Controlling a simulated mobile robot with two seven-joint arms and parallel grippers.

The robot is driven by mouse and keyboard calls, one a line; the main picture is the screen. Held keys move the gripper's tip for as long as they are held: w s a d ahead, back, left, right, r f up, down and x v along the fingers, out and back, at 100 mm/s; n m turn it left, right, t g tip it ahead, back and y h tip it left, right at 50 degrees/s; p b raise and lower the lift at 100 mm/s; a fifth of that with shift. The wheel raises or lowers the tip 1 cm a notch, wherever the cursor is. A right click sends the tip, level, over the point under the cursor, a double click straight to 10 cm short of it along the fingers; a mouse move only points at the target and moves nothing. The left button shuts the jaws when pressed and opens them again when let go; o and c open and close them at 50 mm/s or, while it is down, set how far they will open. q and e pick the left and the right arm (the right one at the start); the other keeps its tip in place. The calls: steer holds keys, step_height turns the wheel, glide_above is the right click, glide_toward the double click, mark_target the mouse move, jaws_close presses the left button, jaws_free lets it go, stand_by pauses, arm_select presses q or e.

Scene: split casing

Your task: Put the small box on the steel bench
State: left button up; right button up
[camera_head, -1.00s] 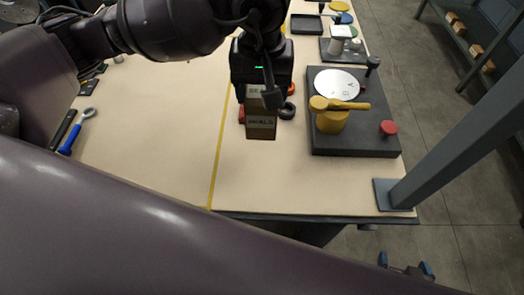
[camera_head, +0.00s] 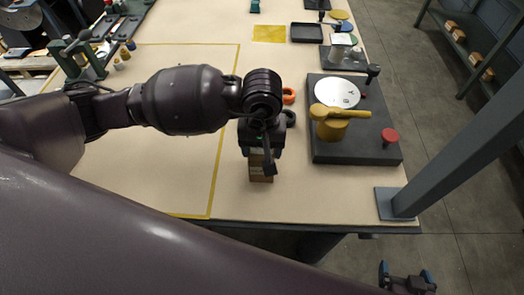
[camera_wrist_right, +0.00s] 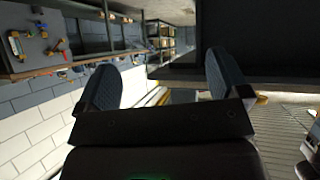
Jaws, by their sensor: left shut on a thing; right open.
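The small brown box (camera_head: 260,174) is in the head view near the front edge of the tan-topped bench (camera_head: 300,200). My left gripper (camera_head: 262,152) is shut on it from above and hides its upper part. I cannot tell whether the box's underside touches the top. My right gripper (camera_head: 406,272) is open and empty beyond the bench's front edge, low at the right. Its two spread fingers also show in the right wrist view (camera_wrist_right: 162,75). No surface is clearly recognisable as a steel bench.
A dark plate (camera_head: 355,150) with a white disc, a yellow part and a red knob lies right of the box. An orange ring (camera_head: 289,96) lies behind it. A grey post (camera_head: 455,140) stands at the right.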

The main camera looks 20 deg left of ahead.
arm_select(q)
steer(key=shift+f, duration=1)
arm_select(e)
steer(key=shift+s+f, duration=0.2)
steer(key=shift+s, duration=0.1)
